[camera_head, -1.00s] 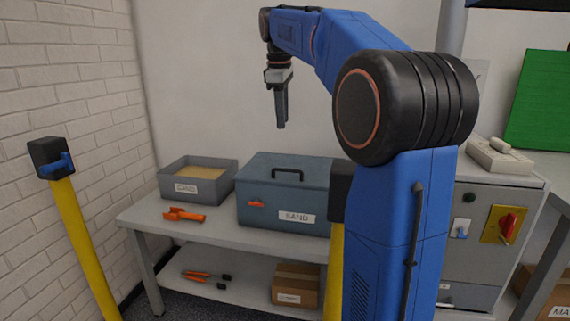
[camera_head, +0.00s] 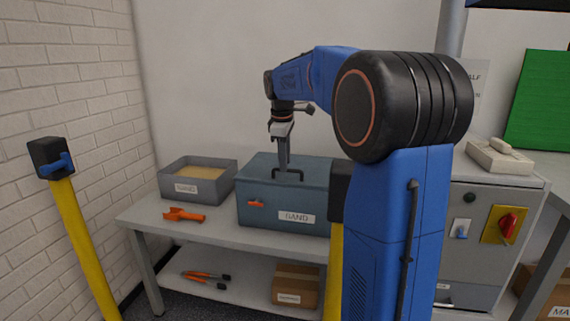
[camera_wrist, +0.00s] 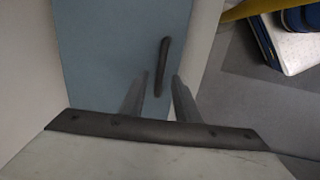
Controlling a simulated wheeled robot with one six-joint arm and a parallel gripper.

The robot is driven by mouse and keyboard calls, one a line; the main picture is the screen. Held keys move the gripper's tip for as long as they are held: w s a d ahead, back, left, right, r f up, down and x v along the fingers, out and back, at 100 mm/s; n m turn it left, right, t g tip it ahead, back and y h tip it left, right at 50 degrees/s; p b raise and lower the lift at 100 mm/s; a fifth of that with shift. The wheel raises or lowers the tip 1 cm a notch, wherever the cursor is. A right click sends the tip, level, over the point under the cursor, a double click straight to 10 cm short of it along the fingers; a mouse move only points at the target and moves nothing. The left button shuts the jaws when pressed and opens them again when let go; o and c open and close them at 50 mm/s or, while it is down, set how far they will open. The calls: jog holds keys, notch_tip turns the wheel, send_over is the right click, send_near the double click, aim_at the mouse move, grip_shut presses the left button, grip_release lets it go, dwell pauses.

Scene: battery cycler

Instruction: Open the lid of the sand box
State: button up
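The sand box (camera_head: 265,214) is a blue-grey box with a white SAND label on the table. Its lid (camera_head: 315,165) is shut, with a dark handle (camera_head: 290,171) on top and an orange latch (camera_head: 256,203) on the front. My gripper (camera_head: 283,167) points straight down just over the lid, at the handle. In the wrist view my gripper (camera_wrist: 161,77) has its two fingers apart and empty. The handle (camera_wrist: 163,62) lies below, between and beyond the fingertips; I cannot tell whether they touch it.
An open grey tray of sand (camera_head: 206,190) stands left of the box. An orange scoop (camera_head: 184,214) lies in front of it. Orange-handled pliers (camera_head: 205,278) and a cardboard box (camera_head: 296,286) are on the lower shelf. A yellow post (camera_head: 80,235) stands left, a grey cabinet (camera_head: 478,240) right.

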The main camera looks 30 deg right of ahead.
jog(key=shift+w+d+f, duration=0.1)
jog(key=shift+f, duration=0.6)
jog(key=shift+c, duration=0.5)
grip_shut()
jog(key=shift+r, duration=0.1)
